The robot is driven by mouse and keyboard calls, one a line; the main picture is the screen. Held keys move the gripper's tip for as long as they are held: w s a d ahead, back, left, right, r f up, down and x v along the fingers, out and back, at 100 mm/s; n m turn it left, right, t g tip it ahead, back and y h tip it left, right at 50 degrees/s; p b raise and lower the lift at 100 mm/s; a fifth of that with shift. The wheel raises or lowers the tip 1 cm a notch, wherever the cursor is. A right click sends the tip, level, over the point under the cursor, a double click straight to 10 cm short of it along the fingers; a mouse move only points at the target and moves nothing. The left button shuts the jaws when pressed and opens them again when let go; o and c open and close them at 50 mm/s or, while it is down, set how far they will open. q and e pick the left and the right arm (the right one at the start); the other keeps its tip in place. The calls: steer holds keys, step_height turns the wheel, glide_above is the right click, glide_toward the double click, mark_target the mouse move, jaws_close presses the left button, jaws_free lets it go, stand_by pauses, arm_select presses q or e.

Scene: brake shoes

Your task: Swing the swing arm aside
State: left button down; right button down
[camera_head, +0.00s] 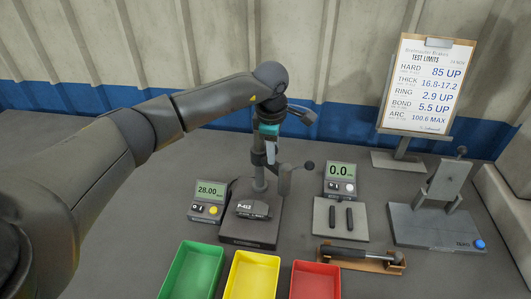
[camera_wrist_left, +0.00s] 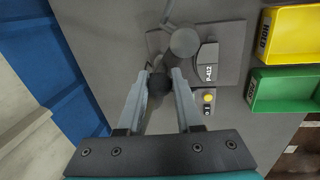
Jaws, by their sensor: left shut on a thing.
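The thickness-gauge stand (camera_head: 261,178) rises from a dark base at the middle of the table, with a brake shoe marked P-412 (camera_head: 252,209) on the base. A bracket-like arm (camera_head: 285,179) sticks out to the right of its column and has a dark ball (camera_head: 309,165) at its end. My left gripper (camera_head: 271,152) is over the column top, pointing down. In the left wrist view its fingers (camera_wrist_left: 158,86) are shut on a dark round knob (camera_wrist_left: 158,84), beside a round grey post top (camera_wrist_left: 183,42). Which part carries this knob is hidden. My right gripper is not in view.
A readout (camera_head: 209,200) stands left of the base, another (camera_head: 340,178) behind a plate with two dark bars (camera_head: 341,220). Green (camera_head: 193,273), yellow (camera_head: 249,277) and red bins (camera_head: 315,281) line the front. A grey fixture (camera_head: 436,221) and limits sign (camera_head: 428,85) stand right.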

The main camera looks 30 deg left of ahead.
arm_select(q)
steer(key=shift+w+d+r+n+g+y+b, duration=0.15)
steer(key=shift+w+n, duration=0.4)
steer(key=shift+n, duration=0.55)
steer(key=shift+w+a+f+n+g+y+b, duration=0.1)
steer(key=shift+w+n+y+b, duration=0.3)
steer(key=shift+n, duration=0.7)
steer(key=shift+w+d+r+n+g+y+b, duration=0.1)
steer(key=shift+w+n, duration=0.55)
steer(key=shift+n, duration=0.45)
steer(key=c, duration=0.6)
jaws_free()
steer(key=r, duration=0.5)
steer(key=s+d+r, duration=0.1)
steer(key=r, duration=0.4)
steer(key=s+d+r, duration=0.1)
steer(key=r, duration=0.3)
steer(key=shift+r+p, duration=0.35)
steer(key=shift+r, duration=0.05)
